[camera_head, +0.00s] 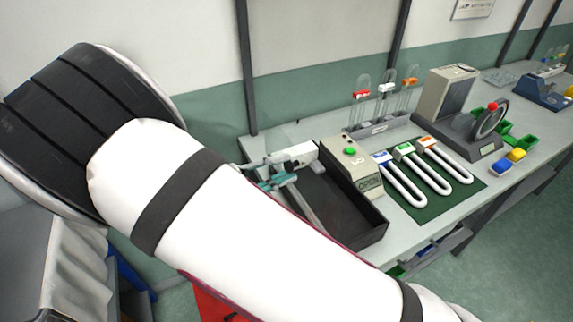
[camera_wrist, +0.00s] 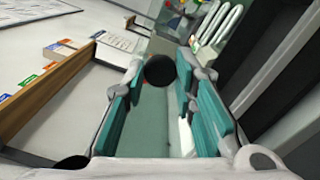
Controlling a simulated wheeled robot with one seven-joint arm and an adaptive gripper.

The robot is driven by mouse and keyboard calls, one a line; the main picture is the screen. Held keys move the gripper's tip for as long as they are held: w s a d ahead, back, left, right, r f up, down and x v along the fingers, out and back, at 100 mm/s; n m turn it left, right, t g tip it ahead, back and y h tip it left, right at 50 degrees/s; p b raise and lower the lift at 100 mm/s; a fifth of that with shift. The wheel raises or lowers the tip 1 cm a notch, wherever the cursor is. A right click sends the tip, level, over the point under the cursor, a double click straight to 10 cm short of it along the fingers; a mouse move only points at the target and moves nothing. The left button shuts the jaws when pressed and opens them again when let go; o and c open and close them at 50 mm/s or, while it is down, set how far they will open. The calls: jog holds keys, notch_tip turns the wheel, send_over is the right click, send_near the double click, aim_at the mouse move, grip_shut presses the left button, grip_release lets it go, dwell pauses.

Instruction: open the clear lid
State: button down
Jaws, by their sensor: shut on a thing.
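The sealing machine is a beige box (camera_head: 352,160) with a green button on top and an open-looking black tray (camera_head: 345,215) to its left. My gripper (camera_head: 280,180) has teal finger pads and is over the tray's far left part. In the wrist view, my gripper (camera_wrist: 160,85) has a round black knob (camera_wrist: 159,70) between its fingers, near the tips. It is shut on this knob, which seems to belong to the clear lid. The lid's pane is too transparent to make out, so its angle cannot be told. My arm hides the tray's near left side.
A green mat (camera_head: 430,208) with several white U-shaped tubes lies right of the machine. Behind stands a rack (camera_head: 380,127) of glass tubes with coloured caps. A grey device (camera_head: 490,122) with a red knob and small yellow and blue blocks are farther right.

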jog(key=shift+a+f, duration=0.15)
dwell(0.3)
jog(key=c, duration=1.3)
grip_release()
jog(key=shift+s+a, duration=0.1)
jog(key=v, duration=1.1)
jog(key=shift+a, duration=0.4)
jog(key=shift+s+f, duration=0.15)
